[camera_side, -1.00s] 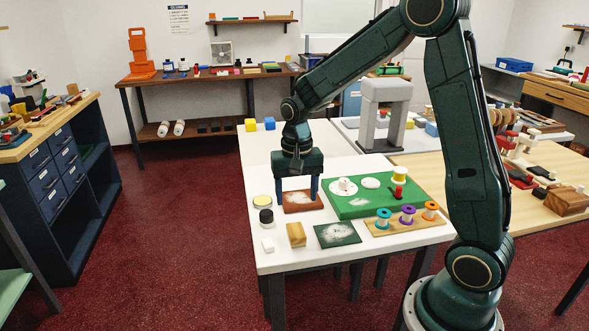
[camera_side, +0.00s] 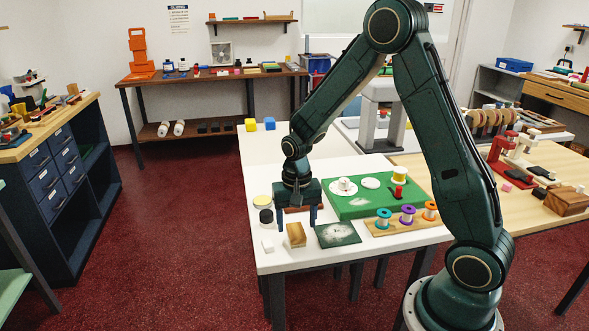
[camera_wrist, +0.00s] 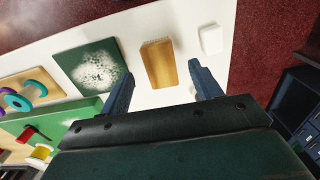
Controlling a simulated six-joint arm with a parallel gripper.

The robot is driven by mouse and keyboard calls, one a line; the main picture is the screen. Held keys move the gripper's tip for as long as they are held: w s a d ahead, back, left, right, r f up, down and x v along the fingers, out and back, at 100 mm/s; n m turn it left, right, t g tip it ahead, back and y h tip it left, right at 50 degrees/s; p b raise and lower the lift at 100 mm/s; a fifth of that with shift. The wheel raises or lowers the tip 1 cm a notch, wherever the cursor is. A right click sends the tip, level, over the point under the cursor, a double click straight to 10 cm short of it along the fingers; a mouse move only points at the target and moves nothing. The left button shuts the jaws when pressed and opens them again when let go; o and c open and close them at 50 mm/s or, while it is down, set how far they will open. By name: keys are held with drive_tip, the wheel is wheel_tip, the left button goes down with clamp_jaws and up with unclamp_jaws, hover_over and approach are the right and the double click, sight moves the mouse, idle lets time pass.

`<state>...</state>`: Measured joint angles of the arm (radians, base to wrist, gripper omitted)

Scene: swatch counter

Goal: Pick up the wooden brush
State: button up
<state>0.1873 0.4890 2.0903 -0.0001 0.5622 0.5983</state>
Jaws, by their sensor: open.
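The wooden brush (camera_side: 296,235) is a small tan block with a darker brown side, lying on the white table near its front edge. It also shows in the wrist view (camera_wrist: 158,62). My gripper (camera_side: 296,221) is open and empty, low over the table by the far side of the brush in the side view. In the wrist view my gripper (camera_wrist: 155,60) has one blue finger on each side of the brush, with no contact visible. I cannot tell its exact height above the table.
A green swatch board with white powder (camera_side: 338,234) lies right of the brush. A small white block (camera_side: 267,246) and a dark round jar (camera_side: 266,216) stand left of it. A reddish board is partly hidden behind my gripper. Thread spools (camera_side: 407,215) and a green mat (camera_side: 345,206) lie further right.

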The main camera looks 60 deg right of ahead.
sight(296, 231)
drive_tip(key=shift+a+f, duration=0.1)
drive_tip(key=shift+f, duration=1.75)
drive_tip(key=c, duration=1.1)
